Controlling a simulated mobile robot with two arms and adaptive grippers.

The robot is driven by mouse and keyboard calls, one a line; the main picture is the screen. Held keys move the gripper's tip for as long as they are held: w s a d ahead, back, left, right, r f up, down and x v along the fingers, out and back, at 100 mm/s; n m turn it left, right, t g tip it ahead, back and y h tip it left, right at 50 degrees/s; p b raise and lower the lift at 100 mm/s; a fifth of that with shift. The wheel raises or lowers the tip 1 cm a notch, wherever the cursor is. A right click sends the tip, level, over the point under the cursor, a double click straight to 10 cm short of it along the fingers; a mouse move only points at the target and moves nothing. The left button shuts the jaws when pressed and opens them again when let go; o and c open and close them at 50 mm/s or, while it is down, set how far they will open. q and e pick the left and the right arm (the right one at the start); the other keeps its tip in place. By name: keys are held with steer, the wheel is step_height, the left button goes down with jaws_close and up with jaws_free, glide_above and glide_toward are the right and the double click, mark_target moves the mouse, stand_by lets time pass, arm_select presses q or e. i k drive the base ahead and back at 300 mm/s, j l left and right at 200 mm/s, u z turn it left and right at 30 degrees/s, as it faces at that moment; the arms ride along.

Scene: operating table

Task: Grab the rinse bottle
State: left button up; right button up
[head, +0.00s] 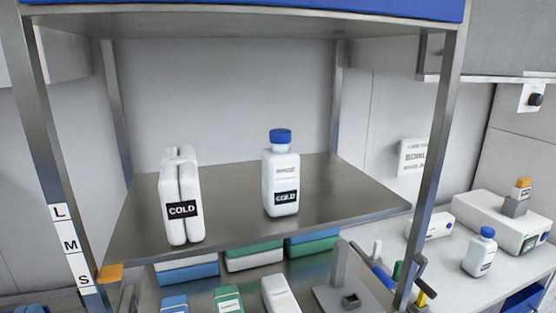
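A white bottle with a blue cap (281,182) stands upright on the upper metal shelf, right of the middle. Its label has small print and a black patch that reads "COLD". A second, smaller-looking white bottle with a blue cap (480,253) stands upright on the counter at the right. Its label is too small to read, and I cannot tell which of the two is the rinse bottle. Neither of my grippers is in view, and nothing is seen touching either bottle.
White packs marked "COLD" (181,200) stand left on the shelf (229,208). Metal posts (433,170) frame the shelf's sides. Below are several boxes (254,257) and a grey stand (343,270). A white device (490,221) sits on the right counter. The shelf's right part is clear.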

mark_target(481, 250)
steer(key=z, duration=1.35)
steer(key=i+l+u, duration=0.35)
steer(key=i+l, duration=0.1)
steer(key=i, duration=0.05)
